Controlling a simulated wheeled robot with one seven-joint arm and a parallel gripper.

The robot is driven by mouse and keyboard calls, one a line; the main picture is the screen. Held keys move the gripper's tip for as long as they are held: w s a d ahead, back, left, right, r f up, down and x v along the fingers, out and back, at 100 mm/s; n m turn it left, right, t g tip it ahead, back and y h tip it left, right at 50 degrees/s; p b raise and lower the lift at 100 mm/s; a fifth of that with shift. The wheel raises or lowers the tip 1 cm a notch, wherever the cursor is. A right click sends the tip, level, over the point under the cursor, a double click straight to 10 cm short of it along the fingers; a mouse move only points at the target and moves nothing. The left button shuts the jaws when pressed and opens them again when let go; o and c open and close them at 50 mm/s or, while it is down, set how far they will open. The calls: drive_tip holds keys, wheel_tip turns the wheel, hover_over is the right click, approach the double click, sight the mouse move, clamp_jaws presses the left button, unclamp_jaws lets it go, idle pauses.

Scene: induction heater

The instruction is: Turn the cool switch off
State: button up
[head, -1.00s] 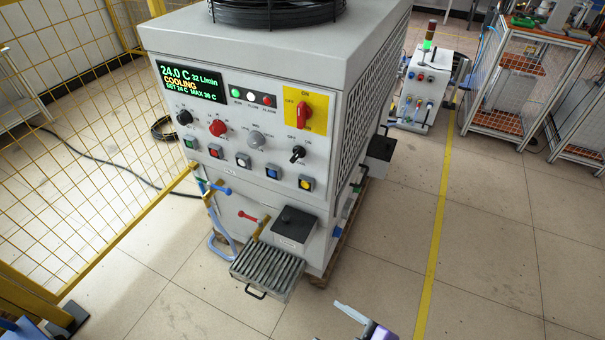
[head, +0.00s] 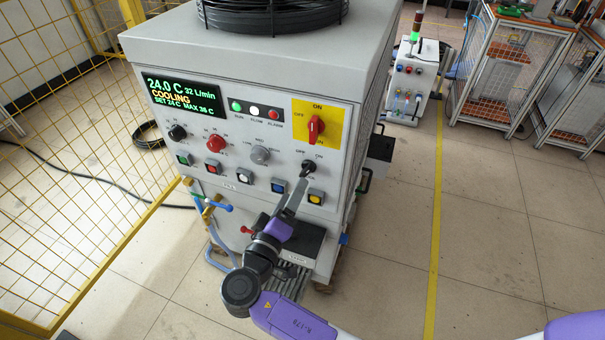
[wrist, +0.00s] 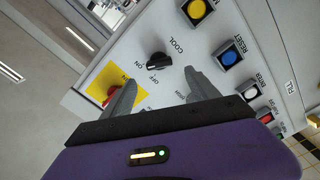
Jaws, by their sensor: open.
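The cool switch is a small black rotary knob (head: 308,167) at the lower right of the cabinet's front panel. The wrist view shows the knob (wrist: 157,60) beside the label COOL, with ON and OFF marks; its pointer looks turned toward ON. My gripper (head: 301,188) is open in front of the panel, its tips at the knob's lower edge in the head view. In the wrist view my gripper (wrist: 160,80) has one finger on each side, with the knob just beyond the gap. Contact cannot be told.
A red rotary switch on a yellow plate (head: 329,107) is just above the knob. Push buttons, including a yellow one (head: 316,198) and a blue one (head: 278,187), lie below.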

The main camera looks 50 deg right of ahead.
sight(303, 175)
drive_tip(key=p+x, duration=0.1)
drive_tip(key=x, duration=0.6)
drive_tip(key=shift+d, duration=0.15)
drive_tip(key=c, duration=1.4)
drive_tip(key=shift+o, duration=0.2)
drive_tip(key=shift+n, duration=0.4)
drive_tip(key=n+p, duration=0.2)
drive_tip(key=n, duration=0.3)
drive_tip(key=shift+f+n, duration=0.1)
drive_tip(key=shift+n, duration=0.2)
drive_tip(key=n+p, duration=0.3)
drive_tip(key=n, duration=0.2)
drive_tip(key=shift+f+n, duration=0.2)
drive_tip(key=shift+n, duration=0.1)
